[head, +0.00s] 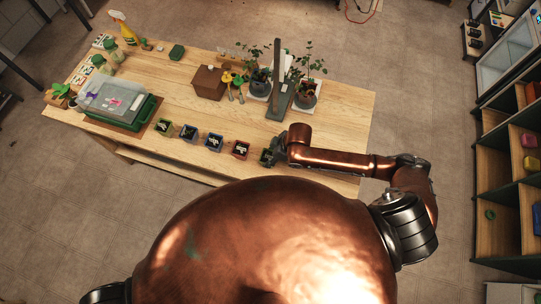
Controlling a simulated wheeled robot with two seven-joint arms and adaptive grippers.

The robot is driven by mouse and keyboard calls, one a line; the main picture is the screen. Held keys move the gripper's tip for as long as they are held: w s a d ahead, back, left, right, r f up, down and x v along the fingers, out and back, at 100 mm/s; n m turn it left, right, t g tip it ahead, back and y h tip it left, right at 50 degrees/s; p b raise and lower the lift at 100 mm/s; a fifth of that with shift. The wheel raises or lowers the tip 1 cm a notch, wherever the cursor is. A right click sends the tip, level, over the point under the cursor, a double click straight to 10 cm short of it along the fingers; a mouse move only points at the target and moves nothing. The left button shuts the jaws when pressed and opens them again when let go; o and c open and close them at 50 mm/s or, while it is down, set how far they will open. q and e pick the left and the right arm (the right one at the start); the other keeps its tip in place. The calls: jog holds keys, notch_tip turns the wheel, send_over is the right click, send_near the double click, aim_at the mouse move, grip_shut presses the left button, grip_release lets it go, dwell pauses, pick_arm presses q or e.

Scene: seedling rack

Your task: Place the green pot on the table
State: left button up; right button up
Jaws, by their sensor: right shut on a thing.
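The green pot (266,157) is at the right end of a row of small pots, near the front edge of the wooden table (330,137). My right gripper (273,152) is shut on it from the right, and its fingers hide part of the pot. The pot looks upright. I cannot tell from this height whether its base touches the table. My left gripper is out of view.
A lidded green tray (119,115) is at the left. A brown box (209,82) and potted plants (307,94) stand farther back. The table's right end is clear.

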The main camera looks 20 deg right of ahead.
jog(key=o, duration=1.2)
jog(key=shift+o, duration=0.2)
jog(key=v, duration=1.2)
